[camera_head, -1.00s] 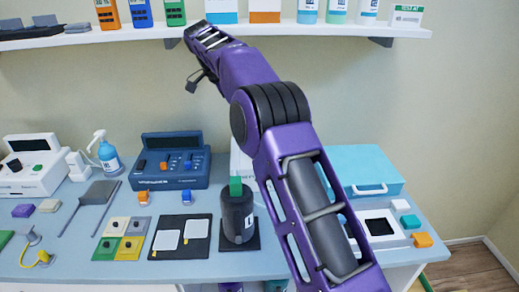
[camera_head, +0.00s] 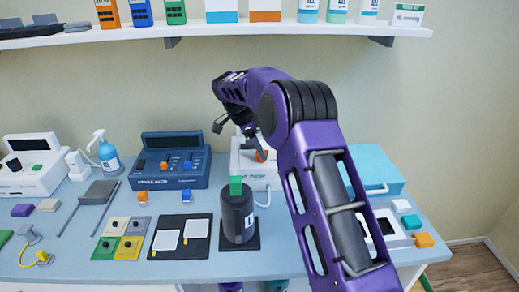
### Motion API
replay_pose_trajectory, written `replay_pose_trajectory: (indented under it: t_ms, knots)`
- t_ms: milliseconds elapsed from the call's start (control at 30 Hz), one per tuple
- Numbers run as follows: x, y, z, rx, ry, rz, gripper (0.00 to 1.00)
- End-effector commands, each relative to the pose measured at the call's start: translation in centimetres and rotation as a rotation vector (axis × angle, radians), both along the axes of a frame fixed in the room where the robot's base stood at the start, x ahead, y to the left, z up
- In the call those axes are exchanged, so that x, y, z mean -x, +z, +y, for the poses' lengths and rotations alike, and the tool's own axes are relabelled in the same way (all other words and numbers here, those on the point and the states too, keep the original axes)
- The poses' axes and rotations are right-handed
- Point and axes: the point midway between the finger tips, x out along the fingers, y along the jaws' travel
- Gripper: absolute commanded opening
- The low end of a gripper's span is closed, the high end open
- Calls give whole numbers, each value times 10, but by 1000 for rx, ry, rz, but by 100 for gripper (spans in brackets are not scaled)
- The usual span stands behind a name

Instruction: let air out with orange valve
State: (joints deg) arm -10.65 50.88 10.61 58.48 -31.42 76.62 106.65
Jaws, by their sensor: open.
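A round orange knob (camera_head: 262,156), which looks like the orange valve, sits on a white device (camera_head: 258,180) at the back of the table. The device's dark lettering is too small to read fully, and my arm hides part of it. A pale tube (camera_head: 266,198) hangs at its front right. My gripper (camera_head: 238,138) is open and empty in front of the device, pointing down. One finger is close to the orange knob in the picture; I cannot tell whether they touch.
A black cylinder (camera_head: 237,215) with a green top stands before the device. A navy console (camera_head: 168,178) with orange and blue knobs is to the left. A teal case (camera_head: 375,165) and an orange block (camera_head: 424,240) are to the right. A shelf (camera_head: 300,29) hangs above.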

Motion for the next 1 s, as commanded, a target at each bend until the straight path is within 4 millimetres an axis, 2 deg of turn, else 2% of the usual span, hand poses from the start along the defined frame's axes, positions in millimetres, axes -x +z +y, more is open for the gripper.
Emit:
replay_pose_trajectory:
  t_ms: [133,367,767,1000]
  knots:
    - [0,0,0,0,0,0,41]
    - [0,0,0,0,0,0,0]
    - [0,-1,0,1,34,0,0]
    - [1,-2,0,2,163,-2,0]
